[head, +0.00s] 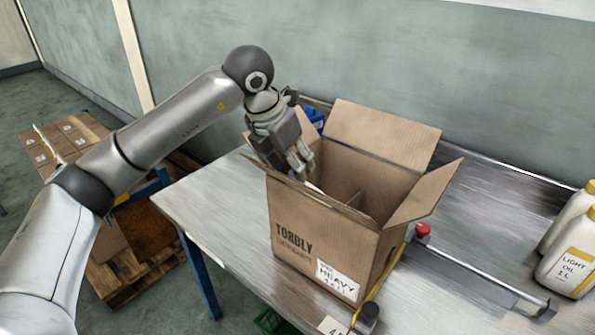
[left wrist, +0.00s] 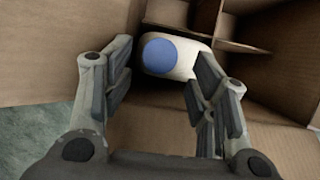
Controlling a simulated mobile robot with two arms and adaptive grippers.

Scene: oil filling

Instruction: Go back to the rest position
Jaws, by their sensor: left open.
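My left gripper (head: 303,163) is at the open top of the cardboard box (head: 310,235), over its left side. In the left wrist view the gripper (left wrist: 158,95) is open, with its fingers apart. A white bottle with a blue cap (left wrist: 172,55) is inside the box, between and just beyond the fingertips. I cannot tell whether a finger touches it. In the head view the bottle is mostly hidden by the gripper and the box wall. My right gripper is not in view.
The box stands open on a metal table (head: 470,300), with dividers (left wrist: 245,45) inside. Oil bottles (head: 570,255) stand at the right edge. A red button (head: 422,230) is beside the box. A blue bin (head: 314,117) is behind my gripper. A pallet with boxes (head: 75,140) stands left.

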